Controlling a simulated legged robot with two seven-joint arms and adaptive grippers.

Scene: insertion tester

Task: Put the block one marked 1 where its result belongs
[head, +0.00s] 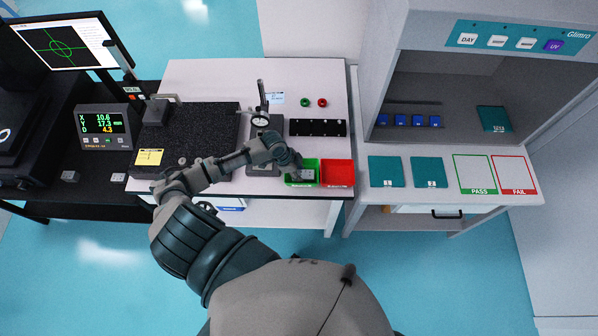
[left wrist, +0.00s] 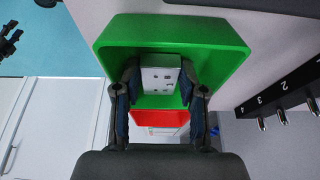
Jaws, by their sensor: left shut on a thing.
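My left gripper (head: 297,172) is at the green bin (head: 315,163), on the front edge of the white bench. In the left wrist view, my left gripper (left wrist: 160,90) is shut on a light grey block (left wrist: 160,75) with several dark spots on its face. The block appears within the outline of the green bin (left wrist: 180,28); whether it touches the floor cannot be told. No number is readable on it. The block also shows small in the head view (head: 307,174). The red bin (head: 338,172) stands right beside the green one.
A black rack (head: 318,128) with numbered places lies behind the bins. A dial gauge stand (head: 261,120) and a dark surface plate (head: 190,150) are to the left. PASS (head: 478,172) and FAIL (head: 514,174) areas lie on the right cabinet's shelf, with teal pads (head: 386,171) beside them.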

